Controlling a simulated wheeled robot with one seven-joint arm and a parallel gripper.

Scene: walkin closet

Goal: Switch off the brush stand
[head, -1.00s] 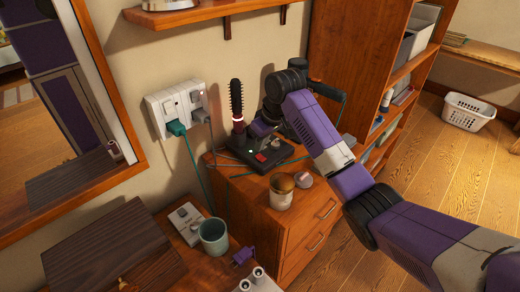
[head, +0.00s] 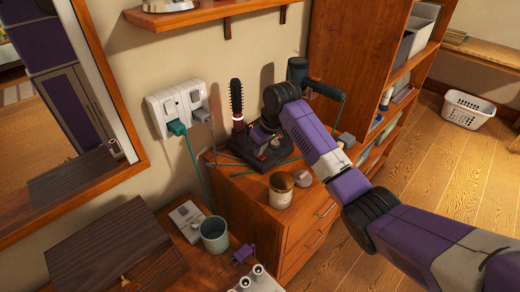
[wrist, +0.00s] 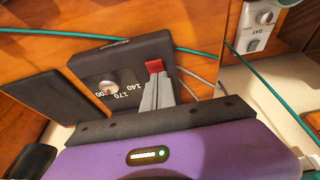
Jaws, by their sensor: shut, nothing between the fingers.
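The brush stand (head: 262,150) is a black base on the wooden cabinet, with a round brush (head: 236,100) upright at its left. In the wrist view the stand (wrist: 120,62) shows a silver dial (wrist: 107,87) with temperature numbers and a red switch (wrist: 154,66). My gripper (wrist: 157,82) is shut and empty. Its grey fingertips are right at the red switch and partly cover it; I cannot tell whether they touch. In the head view my gripper (head: 259,134) is over the stand, and its fingertips are hard to make out. The switch position is unclear.
A hair dryer (head: 302,72) stands behind my arm. A tan jar (head: 281,190) and a small round item (head: 302,178) are in front of the stand. Teal cords cross the cabinet top. A wall outlet (head: 178,106) and mug (head: 214,234) are at left.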

